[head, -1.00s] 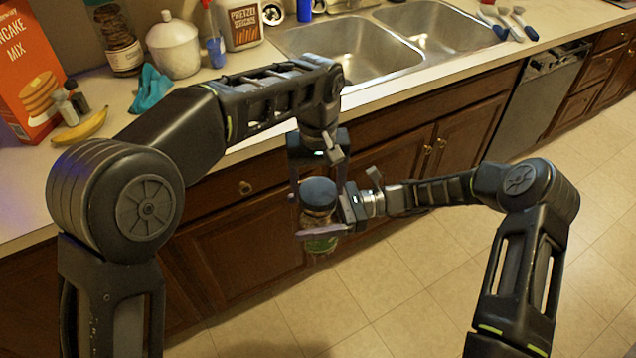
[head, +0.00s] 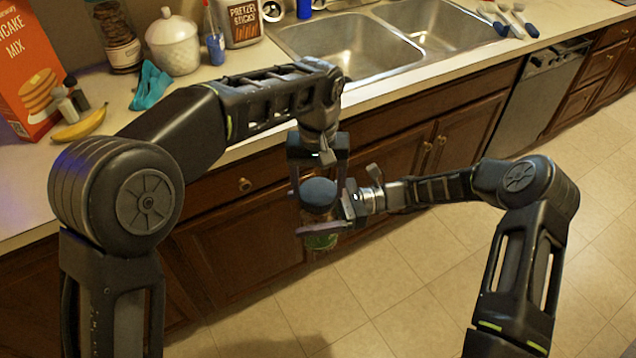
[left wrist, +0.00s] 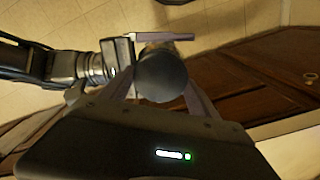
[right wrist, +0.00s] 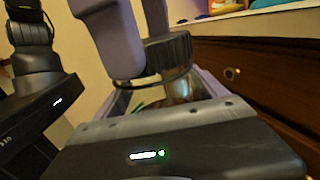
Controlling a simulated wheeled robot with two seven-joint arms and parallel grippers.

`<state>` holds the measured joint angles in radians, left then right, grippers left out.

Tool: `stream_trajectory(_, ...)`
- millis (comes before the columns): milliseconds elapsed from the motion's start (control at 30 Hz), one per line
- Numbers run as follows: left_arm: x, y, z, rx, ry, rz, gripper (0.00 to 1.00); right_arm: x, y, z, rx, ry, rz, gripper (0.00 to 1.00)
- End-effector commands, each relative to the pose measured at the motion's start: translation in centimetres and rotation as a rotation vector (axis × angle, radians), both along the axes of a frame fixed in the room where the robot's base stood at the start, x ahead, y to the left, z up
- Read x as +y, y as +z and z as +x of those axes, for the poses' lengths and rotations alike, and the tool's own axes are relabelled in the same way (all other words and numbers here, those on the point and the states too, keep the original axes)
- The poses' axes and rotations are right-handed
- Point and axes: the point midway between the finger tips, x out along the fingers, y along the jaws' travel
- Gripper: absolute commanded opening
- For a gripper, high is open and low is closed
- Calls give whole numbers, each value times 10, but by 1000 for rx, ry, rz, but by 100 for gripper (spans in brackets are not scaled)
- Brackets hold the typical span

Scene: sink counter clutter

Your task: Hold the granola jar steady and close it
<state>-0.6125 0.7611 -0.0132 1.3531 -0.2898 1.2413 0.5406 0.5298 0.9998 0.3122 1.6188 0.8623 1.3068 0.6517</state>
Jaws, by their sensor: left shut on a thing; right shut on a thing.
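The granola jar (head: 322,241) is held upright in the air in front of the cabinets, with a dark blue-grey lid (head: 319,192) on its top. My left gripper (head: 320,190) comes from above and is shut on the lid; in the left wrist view the round lid (left wrist: 162,76) sits between its fingers. My right gripper (head: 322,222) comes from the right and is shut around the jar body below the lid. In the right wrist view the glass jar (right wrist: 180,88) is between its fingers, under the dark lid (right wrist: 168,52). Whether the lid is fully seated cannot be told.
The counter behind holds a pancake mix box (head: 32,75), a banana (head: 79,125), a teal cloth (head: 150,86), a white lidded jar (head: 173,44) and a pretzel container (head: 241,20). The sink (head: 345,45) is at the back. Floor below the jar is clear.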

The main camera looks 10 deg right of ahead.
Motion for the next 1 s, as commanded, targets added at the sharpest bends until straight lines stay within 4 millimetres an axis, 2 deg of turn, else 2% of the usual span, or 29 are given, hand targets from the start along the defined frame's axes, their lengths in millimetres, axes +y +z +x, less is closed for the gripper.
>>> stream_trajectory(167,-1,0,0,-2,-422,-2,32,0,1,0,-1,0,1,0)
stream_trajectory(1000,1,-1,-5,-14,-2849,-3,32,0,0,0,-1,1,0,0)
